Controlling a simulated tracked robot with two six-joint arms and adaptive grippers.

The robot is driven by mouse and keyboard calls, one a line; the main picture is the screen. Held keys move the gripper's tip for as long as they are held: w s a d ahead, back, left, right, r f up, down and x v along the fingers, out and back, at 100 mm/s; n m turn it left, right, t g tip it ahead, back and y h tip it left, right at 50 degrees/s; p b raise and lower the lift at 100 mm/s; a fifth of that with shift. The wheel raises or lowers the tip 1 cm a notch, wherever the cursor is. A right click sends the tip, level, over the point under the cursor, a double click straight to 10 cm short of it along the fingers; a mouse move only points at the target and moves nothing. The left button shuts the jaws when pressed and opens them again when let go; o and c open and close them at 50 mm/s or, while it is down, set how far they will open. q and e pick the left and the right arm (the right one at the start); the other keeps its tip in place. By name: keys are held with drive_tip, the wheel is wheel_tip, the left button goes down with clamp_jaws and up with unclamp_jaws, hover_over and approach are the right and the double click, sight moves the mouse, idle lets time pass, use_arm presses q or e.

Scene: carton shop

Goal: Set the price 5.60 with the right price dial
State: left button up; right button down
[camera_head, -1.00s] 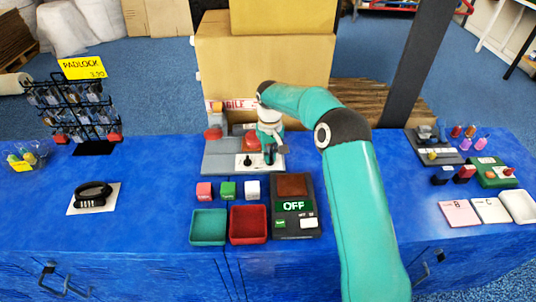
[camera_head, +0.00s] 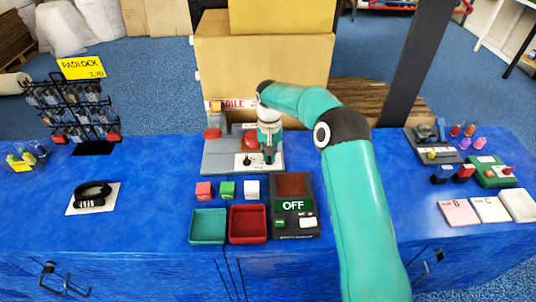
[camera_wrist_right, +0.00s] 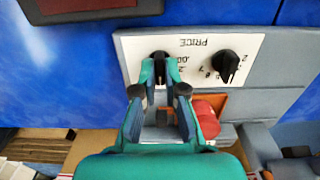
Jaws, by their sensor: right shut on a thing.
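The white price panel (camera_head: 240,166) is on the front of a grey machine (camera_head: 222,152) at the middle of the counter. In the right wrist view the panel (camera_wrist_right: 200,44) appears upside down, with PRICE printed on it. The left price dial (camera_wrist_right: 225,66) is a black knob, free, with digits around it; in the head view it (camera_head: 247,160) is left of my gripper. My right gripper (camera_head: 269,157) points down over the right price dial. In the right wrist view its fingers (camera_wrist_right: 160,78) are closed around that dial (camera_wrist_right: 160,66), mostly hiding it. My left gripper is out of view.
A red button (camera_wrist_right: 207,118) is close beside the fingers. A padlock rack (camera_head: 80,110) stands at left.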

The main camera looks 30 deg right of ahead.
drive_tip(key=shift+w+r, duration=0.2)
drive_tip(key=c, duration=1.3)
unclamp_jaws()
drive_tip(key=shift+o, duration=0.3)
drive_tip(key=shift+s+f, duration=0.1)
wheel_tip(320, 180, up, 12)
drive_tip(key=shift+f, duration=0.15)
